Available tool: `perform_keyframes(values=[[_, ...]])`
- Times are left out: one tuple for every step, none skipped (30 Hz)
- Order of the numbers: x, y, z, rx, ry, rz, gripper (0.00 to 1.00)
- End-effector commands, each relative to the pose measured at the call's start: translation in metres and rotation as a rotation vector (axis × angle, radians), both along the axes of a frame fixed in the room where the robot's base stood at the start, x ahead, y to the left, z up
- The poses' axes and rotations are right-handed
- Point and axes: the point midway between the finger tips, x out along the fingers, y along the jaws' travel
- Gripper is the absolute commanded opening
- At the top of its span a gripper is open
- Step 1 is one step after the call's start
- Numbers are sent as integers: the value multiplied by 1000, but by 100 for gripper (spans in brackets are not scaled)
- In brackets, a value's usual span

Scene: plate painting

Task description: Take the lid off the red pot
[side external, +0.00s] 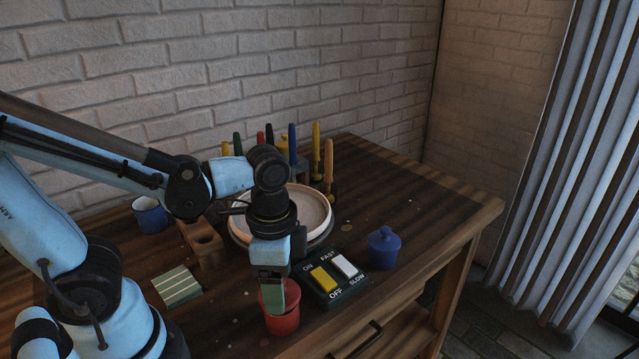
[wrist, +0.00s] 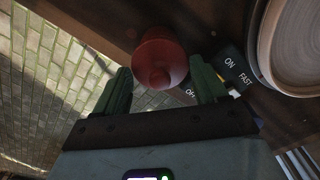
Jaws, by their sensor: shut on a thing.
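The red pot (side external: 283,322) stands near the front edge of the table, just in front of the switch box. My gripper (side external: 279,298) points down at the pot, and its green finger covers much of the pot's top in the side view. In the wrist view the red lid with its round knob (wrist: 160,78) lies between the two green fingers of my gripper (wrist: 163,76). The gripper is shut on the lid. The finger hides the lid's seam, so I cannot tell whether the lid is seated or slightly raised.
A switch box (side external: 331,276) with yellow and white switches sits close behind the pot. A blue lidded pot (side external: 383,248) stands to the right. A pale plate (side external: 318,205), several upright coloured tools (side external: 292,145), a blue mug (side external: 150,214) and a striped tile (side external: 177,287) are around.

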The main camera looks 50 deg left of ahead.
Motion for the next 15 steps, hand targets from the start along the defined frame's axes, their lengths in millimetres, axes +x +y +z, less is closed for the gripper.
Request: perform_keyframes(values=[[0,0,6,0,0,0,42],[0,0,10,0,0,0,42],[0,0,15,0,0,0,42],[0,0,19,0,0,0,42],[-2,-1,23,-1,1,-2,42],[-8,-9,27,-1,1,-8,42],[-12,-13,30,-1,1,-10,42],[-16,-17,33,-1,1,-10,42],[-22,-23,38,0,0,-11,42],[-26,-27,42,0,0,-12,42],[-31,-32,45,0,0,-12,42],[-37,-37,50,0,0,-12,42],[-40,-42,54,0,0,-12,42],[-43,-46,57,0,0,-11,42],[-49,-50,61,0,0,-11,42]])
